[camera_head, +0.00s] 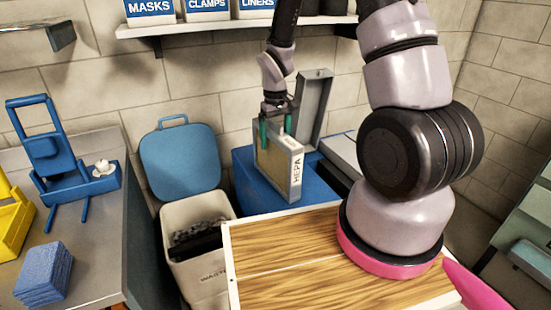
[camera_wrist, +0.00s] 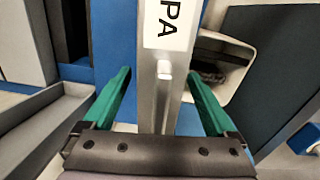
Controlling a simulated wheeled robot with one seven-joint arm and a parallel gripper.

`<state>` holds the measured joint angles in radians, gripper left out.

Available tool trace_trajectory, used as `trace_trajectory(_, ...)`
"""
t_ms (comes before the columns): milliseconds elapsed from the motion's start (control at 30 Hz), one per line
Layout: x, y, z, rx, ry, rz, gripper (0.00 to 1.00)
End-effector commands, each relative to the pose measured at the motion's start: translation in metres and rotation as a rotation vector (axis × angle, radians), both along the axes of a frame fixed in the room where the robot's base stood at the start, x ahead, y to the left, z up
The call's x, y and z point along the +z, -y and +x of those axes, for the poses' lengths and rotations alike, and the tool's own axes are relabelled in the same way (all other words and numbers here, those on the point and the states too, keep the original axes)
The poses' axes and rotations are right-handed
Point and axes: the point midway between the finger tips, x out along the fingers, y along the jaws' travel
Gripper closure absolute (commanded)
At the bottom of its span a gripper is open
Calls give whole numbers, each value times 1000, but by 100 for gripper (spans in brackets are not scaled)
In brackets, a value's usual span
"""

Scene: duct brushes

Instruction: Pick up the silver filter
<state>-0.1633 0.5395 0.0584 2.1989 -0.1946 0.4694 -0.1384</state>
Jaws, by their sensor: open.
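The silver filter (camera_head: 278,166) is a thin upright box with a silver frame and a white HEPA label. It stands in or on a blue housing (camera_head: 252,192) beyond the wooden board. My gripper (camera_head: 275,132) is at the filter's top edge, pointing down, with its green fingers apart. In the wrist view, the filter's silver edge (camera_wrist: 160,100) runs between the two open fingers of my gripper (camera_wrist: 158,95), with gaps on both sides.
A grey open lid (camera_head: 315,105) stands upright just behind the filter. A waste bin (camera_head: 197,285) with a raised blue lid (camera_head: 180,158) is to the left. A wooden board (camera_head: 320,270) lies in front. A shelf (camera_head: 230,27) with labelled boxes hangs above.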

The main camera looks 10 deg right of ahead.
Motion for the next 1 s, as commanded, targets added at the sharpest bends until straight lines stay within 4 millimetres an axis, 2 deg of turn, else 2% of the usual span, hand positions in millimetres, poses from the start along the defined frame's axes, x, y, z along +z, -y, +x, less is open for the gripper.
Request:
trace_trajectory(100,-7,0,0,0,0,0,9)
trace_trajectory(300,-7,0,0,-1,1,0,9)
trace_trajectory(367,-7,0,0,-1,1,0,32)
trace_trajectory(400,-7,0,0,-1,1,0,47)
trace_trajectory(533,-7,0,0,-1,1,0,97)
trace_trajectory(567,-7,0,0,-1,1,0,100)
trace_trajectory(867,-6,0,0,-1,2,1,100)
trace_trajectory(1000,4,0,1,-1,5,1,100)
